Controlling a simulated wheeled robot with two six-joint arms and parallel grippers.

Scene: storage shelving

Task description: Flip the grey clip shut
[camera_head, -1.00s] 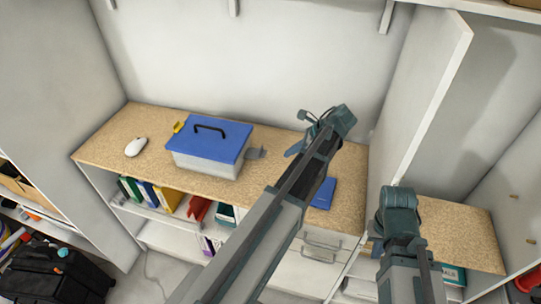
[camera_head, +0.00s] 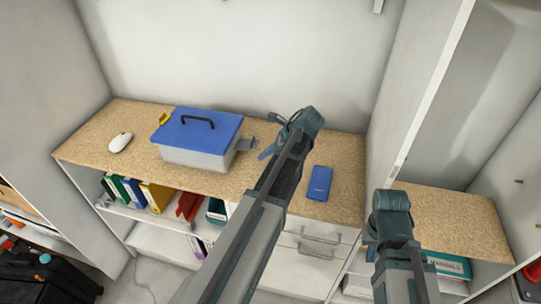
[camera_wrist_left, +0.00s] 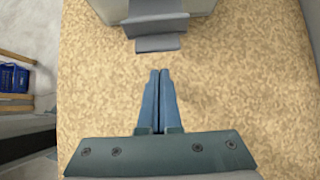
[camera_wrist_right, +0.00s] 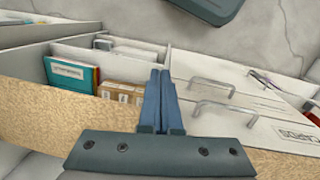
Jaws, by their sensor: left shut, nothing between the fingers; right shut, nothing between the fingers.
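The storage box (camera_head: 195,157) stands on the wooden counter, with a blue lid (camera_head: 197,132) and a black handle. The grey clip (camera_head: 246,144) sticks outward from the box's right side, swung open. In the left wrist view the grey clip (camera_wrist_left: 157,27) is at the top middle, just ahead of the fingertips. My left gripper (camera_head: 265,153) is shut and empty, low over the counter to the right of the clip, with a small gap between them. Its fingers (camera_wrist_left: 160,72) point at the clip. My right gripper (camera_wrist_right: 158,72) is shut and empty, away from the box.
A yellow clip (camera_head: 163,119) shows at the box's left side. A white mouse (camera_head: 120,142) lies on the left of the counter (camera_head: 90,150), and a blue flat item (camera_head: 319,183) on the right. A tall white panel (camera_head: 428,90) stands right of the counter. Binders (camera_head: 155,195) fill the shelf below.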

